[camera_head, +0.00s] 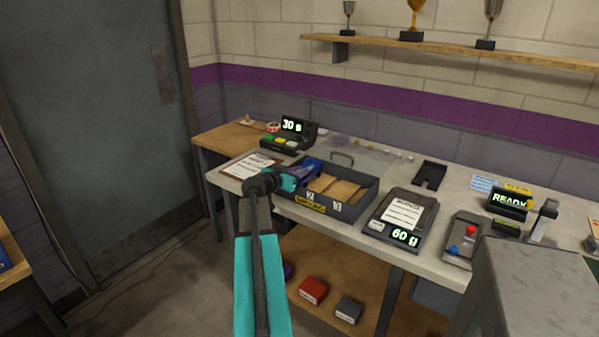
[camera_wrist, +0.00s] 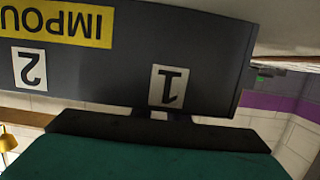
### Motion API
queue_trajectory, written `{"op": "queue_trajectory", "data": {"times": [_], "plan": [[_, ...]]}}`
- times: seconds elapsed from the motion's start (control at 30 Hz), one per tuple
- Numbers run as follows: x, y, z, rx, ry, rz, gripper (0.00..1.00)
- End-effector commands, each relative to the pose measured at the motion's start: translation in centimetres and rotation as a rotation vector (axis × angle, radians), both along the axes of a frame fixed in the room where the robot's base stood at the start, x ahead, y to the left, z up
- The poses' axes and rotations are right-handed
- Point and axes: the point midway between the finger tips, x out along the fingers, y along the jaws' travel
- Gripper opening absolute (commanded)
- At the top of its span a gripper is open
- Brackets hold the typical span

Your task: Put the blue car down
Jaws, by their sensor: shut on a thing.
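The blue car (camera_head: 311,164) shows as a small dark blue shape at the left end of the open grey case, just past my gripper. My gripper (camera_head: 297,176) is shut on the car, at the case's left compartment. The gripper hides part of the car, and I cannot tell whether the car touches the compartment floor. The open grey case (camera_head: 346,211) has a yellow label and numbers on its front. In the wrist view the case front (camera_wrist: 110,80) appears upside down, with labels 1, 2 and "IMPOU". I cannot make out the car there.
A clipboard (camera_head: 250,166) lies left of the case, and a timer box (camera_head: 289,134) reading 30 stands behind it. A scale (camera_head: 402,215) reading 60 g stands to the right. Red (camera_head: 313,290) and grey (camera_head: 349,310) blocks lie on the lower shelf.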

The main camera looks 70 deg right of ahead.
Motion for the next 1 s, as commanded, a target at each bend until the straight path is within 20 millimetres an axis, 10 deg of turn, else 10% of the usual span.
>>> {"op": "queue_trajectory", "data": {"times": [1.0], "plan": [[0.0,0.1,-1.1,0.003,0.000,0.000,0.00]]}}
